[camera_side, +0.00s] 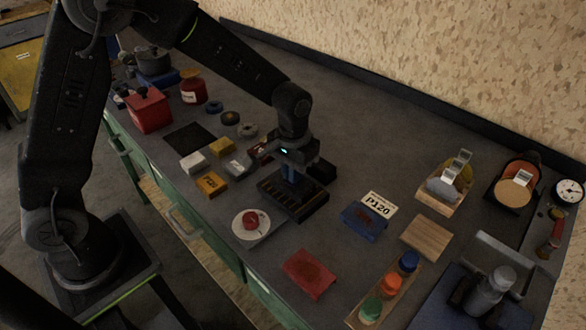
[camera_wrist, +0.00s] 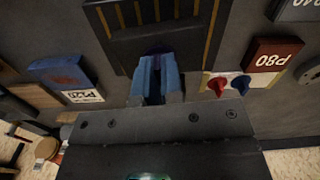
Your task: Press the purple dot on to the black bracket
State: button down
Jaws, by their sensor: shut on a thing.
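My gripper (camera_side: 291,175) points down over a black, slotted block (camera_side: 306,208), which looks like the black bracket. In the wrist view the same block (camera_wrist: 125,46) shows yellowish stripes. The blue fingers of my gripper (camera_wrist: 158,72) are closed together there, with a small dark purple patch (camera_wrist: 158,48) at their tips, likely the purple dot. Most of it is hidden by the fingers. I cannot tell whether it touches the black block.
A white plate with a red thing (camera_side: 250,221) stands in front of the block. A blue block (camera_side: 360,217) and a P120 card (camera_side: 378,204) lie to the right. Yellow boxes (camera_side: 211,184) stand to the left.

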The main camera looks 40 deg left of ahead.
jog(key=shift+f, duration=0.2)
jog(key=c, duration=1.2)
grip_release()
jog(key=shift+r, duration=0.1)
notch_tip(320, 180, up, 13)
jog(key=s+a+r+t, duration=0.1)
jog(key=s+a+t, duration=0.1)
jog(key=s, duration=0.4)
jog(key=s+a+r+t, duration=0.1)
jog(key=s+a+r, duration=0.1)
jog(key=s, duration=0.5)
jog(key=s+a+r+m+t, duration=0.1)
jog(key=s+a+r+t, duration=0.1)
jog(key=s, duration=0.5)
jog(key=shift+s+a+r+t, duration=0.15)
jog(key=shift+s+r+t, duration=0.05)
jog(key=shift+t, duration=0.1)
